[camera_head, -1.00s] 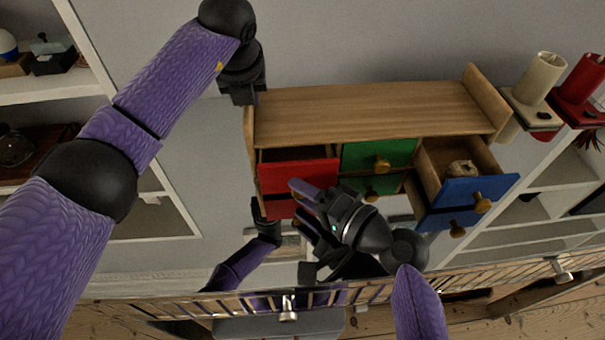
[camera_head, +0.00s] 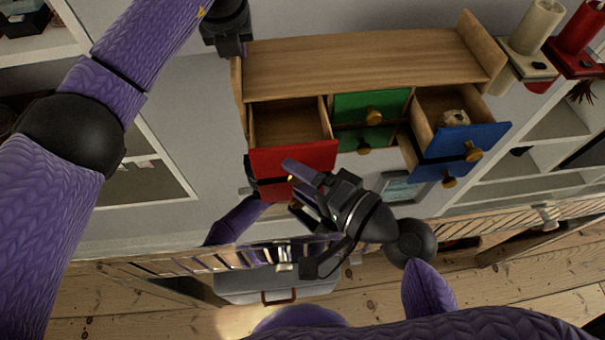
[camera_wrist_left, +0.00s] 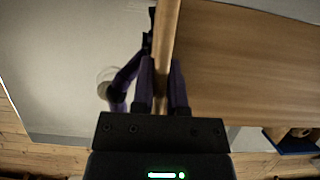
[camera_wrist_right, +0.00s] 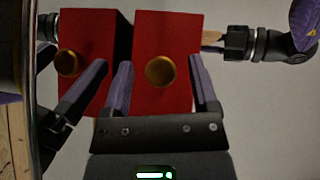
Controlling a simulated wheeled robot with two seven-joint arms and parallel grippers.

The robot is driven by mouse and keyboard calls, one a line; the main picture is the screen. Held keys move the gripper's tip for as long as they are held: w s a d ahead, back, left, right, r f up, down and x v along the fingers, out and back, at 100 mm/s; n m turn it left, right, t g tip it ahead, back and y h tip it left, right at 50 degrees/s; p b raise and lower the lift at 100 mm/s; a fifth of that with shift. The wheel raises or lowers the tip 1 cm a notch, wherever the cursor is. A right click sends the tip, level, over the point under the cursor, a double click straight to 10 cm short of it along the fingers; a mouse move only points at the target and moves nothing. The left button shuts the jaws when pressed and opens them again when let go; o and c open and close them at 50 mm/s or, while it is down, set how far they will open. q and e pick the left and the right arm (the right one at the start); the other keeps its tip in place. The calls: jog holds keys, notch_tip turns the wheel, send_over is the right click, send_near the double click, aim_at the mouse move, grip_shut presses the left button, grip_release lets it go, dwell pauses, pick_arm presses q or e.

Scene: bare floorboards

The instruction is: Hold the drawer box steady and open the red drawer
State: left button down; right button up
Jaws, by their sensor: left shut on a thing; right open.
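The wooden drawer box (camera_head: 370,60) stands on a shiny grey surface that mirrors its fronts. The red drawer (camera_head: 290,158), at its left end, is pulled well out, and its empty wooden inside shows. My left gripper (camera_head: 236,54) is shut on the box's left side panel; the left wrist view shows the panel edge between its fingers (camera_wrist_left: 160,78). My right gripper (camera_head: 294,178) is open at the red front. In the right wrist view its fingers (camera_wrist_right: 162,80) lie either side of the red drawer's round brass knob (camera_wrist_right: 160,71), apart from it.
A green drawer (camera_head: 350,105) is closed in the middle. A blue drawer (camera_head: 460,140) stands open at the right, with a small pale item (camera_head: 454,118) inside. Cream (camera_head: 537,28) and red (camera_head: 580,35) cylinders stand further right. Floorboards (camera_head: 400,295) show in front.

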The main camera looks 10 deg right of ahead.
jog(key=v, duration=1.2)
